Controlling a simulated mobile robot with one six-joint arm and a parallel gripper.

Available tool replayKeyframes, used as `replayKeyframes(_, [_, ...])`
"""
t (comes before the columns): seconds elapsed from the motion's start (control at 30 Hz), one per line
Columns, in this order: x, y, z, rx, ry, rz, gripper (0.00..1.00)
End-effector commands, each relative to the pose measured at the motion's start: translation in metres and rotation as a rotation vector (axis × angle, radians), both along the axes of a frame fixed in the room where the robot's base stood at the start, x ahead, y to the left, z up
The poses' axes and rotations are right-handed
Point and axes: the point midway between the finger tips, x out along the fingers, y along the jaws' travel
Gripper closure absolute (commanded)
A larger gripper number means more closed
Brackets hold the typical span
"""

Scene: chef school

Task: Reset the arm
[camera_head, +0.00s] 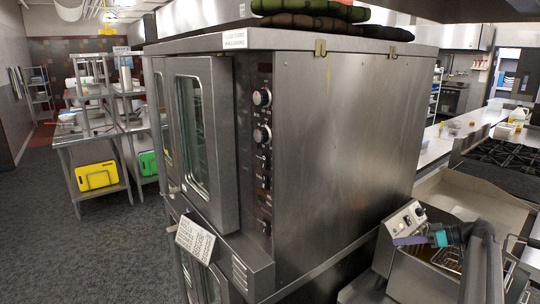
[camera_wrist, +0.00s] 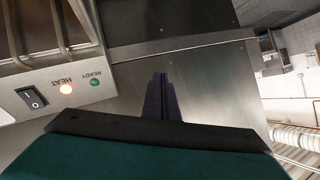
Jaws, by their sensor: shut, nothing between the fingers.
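My gripper (camera_head: 397,241) shows at the lower right of the head view, with dark purple fingers and a teal body. It points left, in front of the fryer's (camera_head: 408,268) sloped control panel. In the wrist view my gripper (camera_wrist: 160,78) is shut, its fingers together with nothing between them. Beyond them is a bare steel surface. The fryer panel (camera_wrist: 48,98) is at the left of that view, with a black switch, a lit orange HEAT light and a green READY light. I cannot tell whether the gripper touches anything.
A large steel oven (camera_head: 340,150) fills the middle of the head view, close beside the fryer. A stove top (camera_head: 505,155) and counter are at the right. Steel shelving (camera_head: 85,145) with yellow and green boards stands at the left. The grey carpet (camera_head: 90,245) is open at the lower left.

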Motion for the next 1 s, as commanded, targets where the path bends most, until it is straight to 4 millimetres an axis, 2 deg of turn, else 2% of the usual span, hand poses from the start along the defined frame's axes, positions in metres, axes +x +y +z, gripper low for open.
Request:
replayKeyframes(0.03, [0.000, 0.019, -0.026, 0.005, 0.022, 0.019, 1.00])
replayKeyframes(0.27, [-0.004, 0.092, -0.115, 0.011, 0.124, 0.090, 1.00])
replayKeyframes(0.47, [-0.019, 0.155, -0.192, 0.004, 0.230, 0.143, 1.00])
replayKeyframes(0.77, [-0.065, 0.243, -0.305, -0.031, 0.413, 0.210, 1.00])
replayKeyframes(1.0, [-0.121, 0.305, -0.391, -0.089, 0.574, 0.254, 1.00])
